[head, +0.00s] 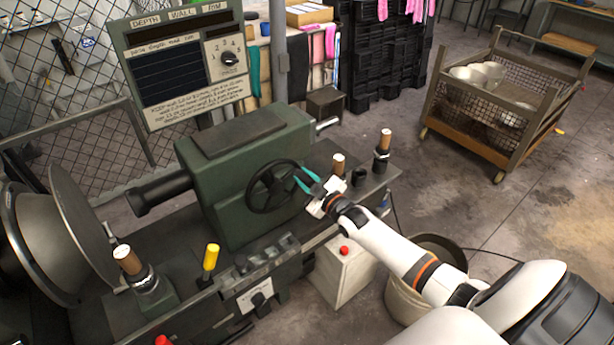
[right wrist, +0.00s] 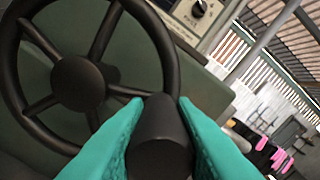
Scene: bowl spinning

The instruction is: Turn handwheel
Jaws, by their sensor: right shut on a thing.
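The black handwheel (head: 273,187) stands on the side of the green machine housing (head: 222,160), facing my right arm. In the right wrist view, the handwheel's rim, spokes and hub (right wrist: 78,82) fill the left side. My right gripper (head: 305,180) is at the right edge of the wheel. Its teal fingers (right wrist: 162,120) are on both sides of the wheel's black handle (right wrist: 162,142), shut on it. In the head view the fingers hide the handle. My left gripper does not show in either view.
A lever with a yellow grip (head: 210,257) and several posts with brown knobs (head: 338,164) rise from the machine bed. A white box with a red button (head: 343,250) and a bucket (head: 403,302) stand below my right arm. A wheeled cart (head: 500,110) holds bowls.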

